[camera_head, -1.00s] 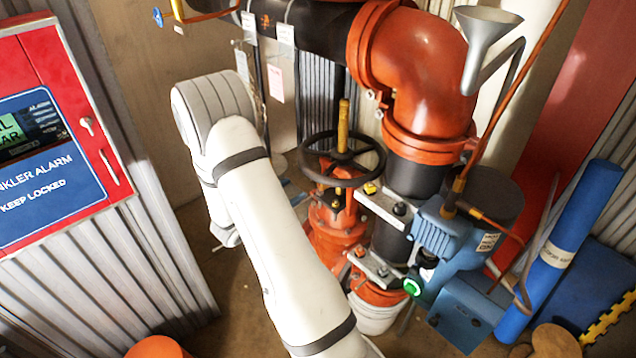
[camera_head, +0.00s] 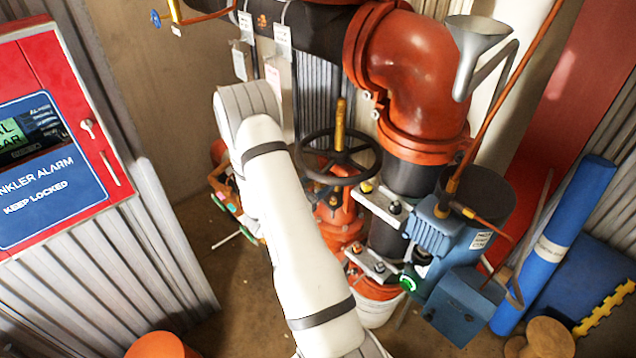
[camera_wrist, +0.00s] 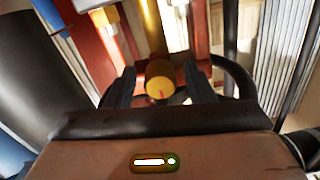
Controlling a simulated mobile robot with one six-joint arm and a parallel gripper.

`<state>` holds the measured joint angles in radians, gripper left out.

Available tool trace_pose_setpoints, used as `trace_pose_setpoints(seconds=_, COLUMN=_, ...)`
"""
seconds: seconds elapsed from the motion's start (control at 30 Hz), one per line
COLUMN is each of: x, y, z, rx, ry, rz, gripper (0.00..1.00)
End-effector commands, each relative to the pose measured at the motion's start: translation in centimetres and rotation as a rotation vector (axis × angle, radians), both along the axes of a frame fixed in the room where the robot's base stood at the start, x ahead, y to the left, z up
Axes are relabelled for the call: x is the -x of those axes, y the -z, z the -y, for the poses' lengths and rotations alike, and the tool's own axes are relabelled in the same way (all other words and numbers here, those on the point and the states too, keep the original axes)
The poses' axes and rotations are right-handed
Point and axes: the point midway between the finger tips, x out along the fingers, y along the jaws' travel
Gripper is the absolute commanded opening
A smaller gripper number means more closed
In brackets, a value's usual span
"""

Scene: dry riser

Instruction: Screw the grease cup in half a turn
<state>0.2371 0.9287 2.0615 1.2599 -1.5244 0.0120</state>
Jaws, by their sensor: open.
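The grease cup (camera_wrist: 160,79), a round brass-yellow cap with a red mark on its face, shows in the wrist view. My gripper (camera_wrist: 161,88) is open, with one dark finger on each side of the cup. Gaps show between the cup and both fingers; whether the cup lies fully at fingertip depth I cannot tell. In the head view my gripper is hidden behind the arm and valve. The valve's black handwheel (camera_head: 338,158) has a yellow stem (camera_head: 340,125) rising through it.
A blue motor unit (camera_head: 440,235) and an orange pipe elbow (camera_head: 415,70) stand right of the valve. A metal funnel (camera_head: 475,40) is above. A red alarm cabinet (camera_head: 50,125) is at left. In the wrist view, the dark wheel rim (camera_wrist: 238,76) passes close to the right finger.

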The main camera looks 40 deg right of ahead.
Motion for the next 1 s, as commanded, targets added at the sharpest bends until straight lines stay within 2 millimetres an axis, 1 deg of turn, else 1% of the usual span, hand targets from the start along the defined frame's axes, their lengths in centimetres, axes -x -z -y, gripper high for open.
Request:
trace_pose_setpoints(seconds=0.13, x=-0.01, y=0.02, z=-0.03, rx=0.0, ry=0.0, rz=0.0, gripper=0.49)
trace_pose_setpoints(seconds=0.67, x=-0.03, y=0.02, z=-0.09, rx=0.0, ry=-0.001, rz=0.0, gripper=0.05)
trace_pose_setpoints(seconds=0.7, x=-0.08, y=0.01, z=-0.47, rx=-0.001, ry=-0.003, rz=0.0, gripper=0.04)
trace_pose_setpoints(seconds=1.0, x=-0.05, y=0.33, z=-0.1, rx=-0.004, ry=-0.001, rz=0.048, gripper=0.04)
